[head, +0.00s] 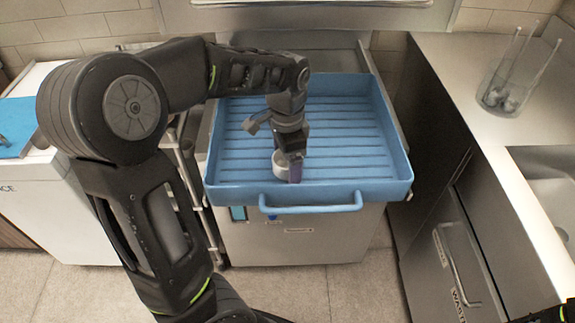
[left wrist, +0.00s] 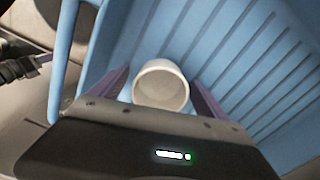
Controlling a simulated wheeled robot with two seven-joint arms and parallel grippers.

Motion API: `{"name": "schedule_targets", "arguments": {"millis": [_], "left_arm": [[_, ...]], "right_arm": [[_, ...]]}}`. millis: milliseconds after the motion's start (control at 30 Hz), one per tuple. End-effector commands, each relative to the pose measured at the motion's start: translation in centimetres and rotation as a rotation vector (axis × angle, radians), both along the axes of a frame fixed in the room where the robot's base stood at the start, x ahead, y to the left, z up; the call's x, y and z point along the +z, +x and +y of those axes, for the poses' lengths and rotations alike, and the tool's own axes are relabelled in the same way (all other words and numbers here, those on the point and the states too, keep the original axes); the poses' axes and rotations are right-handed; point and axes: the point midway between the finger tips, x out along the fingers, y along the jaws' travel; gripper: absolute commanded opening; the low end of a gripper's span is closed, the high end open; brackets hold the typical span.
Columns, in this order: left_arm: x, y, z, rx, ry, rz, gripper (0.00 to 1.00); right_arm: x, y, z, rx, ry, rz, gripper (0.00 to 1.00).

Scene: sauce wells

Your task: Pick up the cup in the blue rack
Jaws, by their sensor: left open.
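The blue rack (head: 385,187) is a ribbed tray with raised walls and a front handle, set on a grey cabinet. A small pale cup (head: 280,165) is in its front part, partly hidden behind my left gripper (head: 288,170). My left gripper points down over the cup. In the left wrist view the white cup (left wrist: 161,86) lies between the two open purple fingers, its round opening facing the camera. I cannot tell whether the fingers touch it.
A clear glass container (head: 503,95) with sticks stands on the right counter (head: 465,75), beside a sink (head: 550,170). A white unit (head: 60,190) with a blue mat (head: 18,125) is at the left. The rest of the rack is empty.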

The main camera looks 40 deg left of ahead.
Motion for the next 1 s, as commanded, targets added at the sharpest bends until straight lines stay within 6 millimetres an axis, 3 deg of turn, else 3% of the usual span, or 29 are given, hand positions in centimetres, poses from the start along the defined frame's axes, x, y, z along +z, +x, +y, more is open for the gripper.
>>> {"name": "schedule_targets", "arguments": {"millis": [300,1000], "left_arm": [[0.03,0.01,0.01,0.000,0.000,0.000,0.86],[0.03,0.00,0.00,0.000,0.000,0.000,0.29]], "right_arm": [[0.00,0.00,0.00,0.000,0.000,0.000,0.36],[0.00,0.00,0.00,0.000,0.000,0.000,0.36]]}}
